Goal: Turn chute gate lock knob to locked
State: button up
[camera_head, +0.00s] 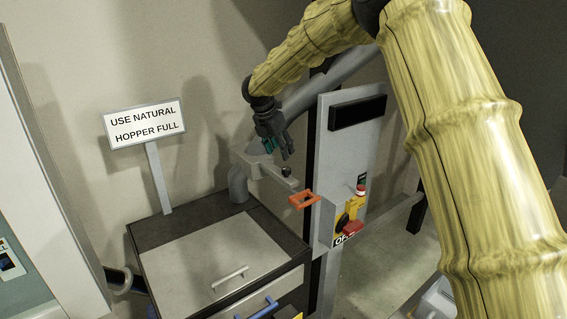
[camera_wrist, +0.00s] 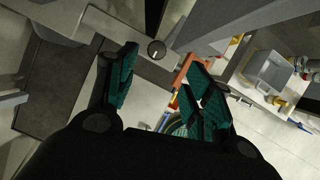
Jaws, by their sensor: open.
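A small round black knob (camera_head: 286,171) sits on the flat grey arm of the chute (camera_head: 262,166). In the wrist view the knob (camera_wrist: 157,48) shows as a dark disc with a light mark on it, beyond the fingertips and roughly between them. My gripper (camera_head: 277,149) is open and empty, with its green-padded fingers apart. It hangs just above and left of the knob in the head view, and I see no contact. In the wrist view the gripper (camera_wrist: 160,82) has one finger left and the other parts right. I cannot read a locked or unlocked marking.
An orange frame-shaped handle (camera_head: 304,200) sticks out right of the knob. A grey upright panel (camera_head: 346,165) with a yellow and red switch (camera_head: 352,215) stands behind it. A dark-topped cabinet (camera_head: 213,260) is below left. A sign (camera_head: 145,122) reads "USE NATURAL HOPPER FULL".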

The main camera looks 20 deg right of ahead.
aim_at(286, 168)
jog(key=x, duration=0.2)
jog(key=p+x, duration=0.1)
jog(key=x, duration=0.1)
jog(key=w+p+x, duration=0.1)
jog(key=x, duration=0.2)
jog(key=shift+a+r, duration=0.1)
jog(key=shift+a, duration=0.05)
jog(key=shift+s+d+f+p, duration=0.1)
jog(key=shift+d+f+p, duration=0.15)
jog(key=shift+f, duration=0.15)
jog(key=shift+s+d+f+p, duration=0.1)
jog(key=shift+f+p, duration=0.15)
jog(key=shift+f, duration=0.15)
jog(key=shift+w+d+f, duration=0.1)
jog(key=shift+w+f, duration=0.25)
jog(key=shift+f, duration=0.2)
jog(key=shift+s+r, duration=0.15)
jog(key=c, duration=1)
